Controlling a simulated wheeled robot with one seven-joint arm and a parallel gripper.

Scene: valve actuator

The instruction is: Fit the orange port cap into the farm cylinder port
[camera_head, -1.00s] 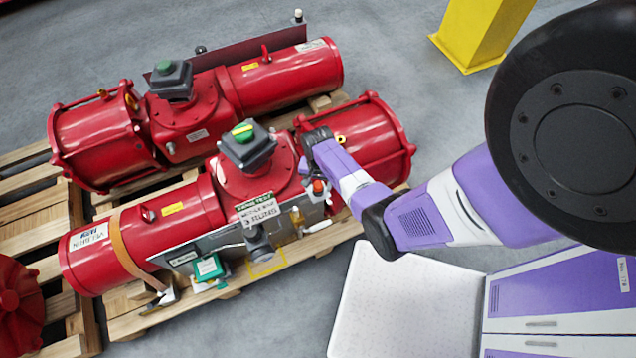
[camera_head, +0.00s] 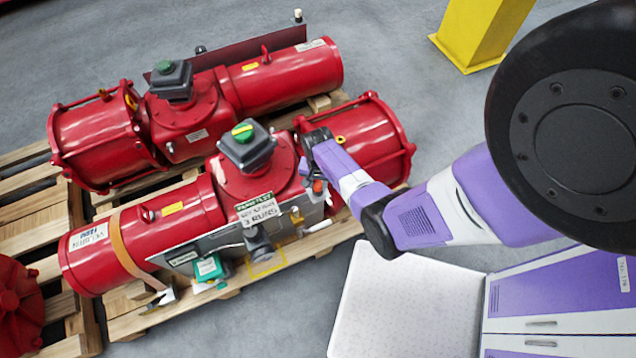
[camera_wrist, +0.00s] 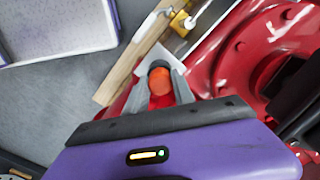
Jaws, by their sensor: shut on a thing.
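My gripper (camera_wrist: 160,88) is shut on the orange port cap (camera_wrist: 160,80), which sits between its two grey fingertips in the wrist view. In the head view the cap (camera_head: 318,186) is a small orange spot beside the front actuator's centre housing. My gripper points down there, close to the housing and the right red cylinder (camera_head: 372,150). A yellow-ringed fitting (camera_head: 341,139) shows on top of this cylinder. I cannot tell which opening is the task's port; the lower side of the cylinder is partly hidden behind my arm.
The front actuator carries a control panel (camera_head: 210,240) with a green-and-white box. A second red actuator (camera_head: 190,115) lies behind it on wooden pallets (camera_head: 130,300). A yellow post (camera_head: 482,30) stands at the back.

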